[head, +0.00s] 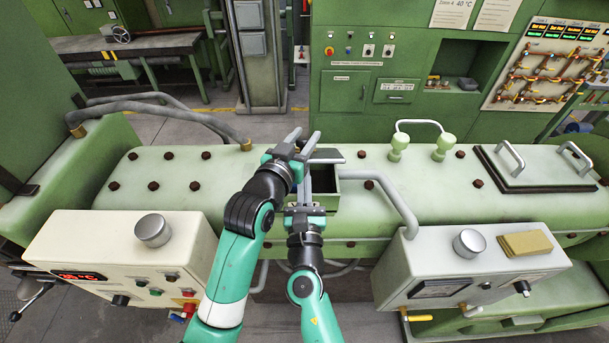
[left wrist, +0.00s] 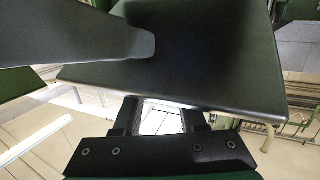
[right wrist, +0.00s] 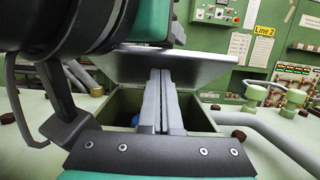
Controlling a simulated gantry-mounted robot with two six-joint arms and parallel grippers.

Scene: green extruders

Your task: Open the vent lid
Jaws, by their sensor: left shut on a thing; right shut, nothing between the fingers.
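The vent lid (head: 327,156) is a flat grey plate held raised above the green vent box (head: 326,205), whose dark opening shows below it. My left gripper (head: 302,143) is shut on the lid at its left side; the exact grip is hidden. In the left wrist view the lid (left wrist: 215,70) fills much of the picture as a dark plate.
A bent grey pipe (head: 398,205) runs close right of the box. A closed hatch with handles (head: 535,170) lies far right. Brown bolts dot the green top.

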